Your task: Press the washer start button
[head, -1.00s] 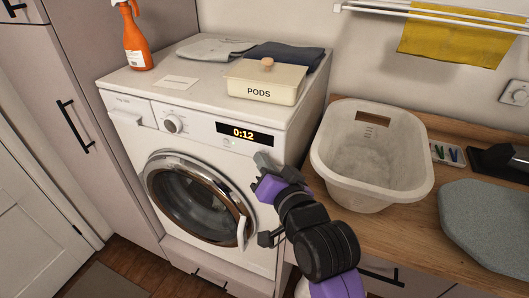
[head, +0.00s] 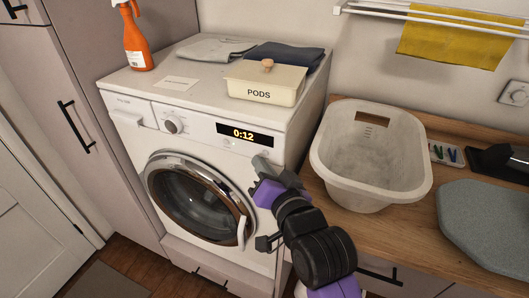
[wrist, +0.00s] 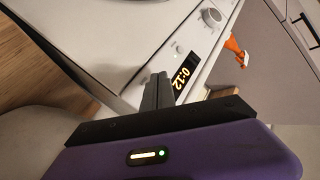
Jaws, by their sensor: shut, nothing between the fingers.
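The white washer (head: 130,140) stands against the wall with its round door (head: 195,200) shut. Its lit display (head: 244,134) reads 0:12, and a dial (head: 174,125) sits to the left. Small buttons lie just below the display; one button (head: 230,142) shows in the head view, and the panel with the display also shows in the wrist view (wrist: 183,80). Which button is start is too small to read. My gripper (head: 261,163) is shut and empty, in front of the panel, below and right of the display. In the wrist view its fingers (wrist: 157,92) partly cover the panel beside the display.
A pods box (head: 262,85), folded cloths (head: 215,49) and an orange spray bottle (head: 136,40) stand on the washer. A white laundry basket (head: 372,165) sits on the wooden counter (head: 420,215) at right, close to my arm.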

